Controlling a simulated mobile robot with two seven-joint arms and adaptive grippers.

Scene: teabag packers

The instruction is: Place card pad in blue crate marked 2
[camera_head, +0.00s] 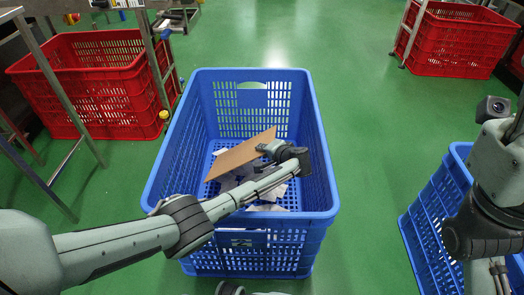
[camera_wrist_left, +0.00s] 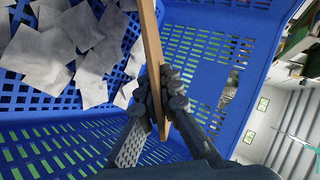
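The blue crate marked 2 (camera_head: 318,170) stands on the floor in the middle of the head view, its number on the near wall. The card pad (camera_head: 238,154) is a flat brown board, tilted inside the crate opening. My left gripper (camera_head: 268,150) reaches over the near rim and is shut on the pad's right part. In the left wrist view the pad (camera_wrist_left: 152,45) shows edge-on between the two fingers (camera_wrist_left: 160,98), with the crate's blue walls (camera_wrist_left: 190,60) around it. My right arm is at the right edge; its fingers do not show.
Several whitish teabag packets (camera_wrist_left: 45,55) lie on the crate floor. Another blue crate (camera_head: 430,215) stands at the right beside my right arm. Red crates stand at the back left (camera_head: 95,90) and back right (camera_head: 460,40). Green floor between them is clear.

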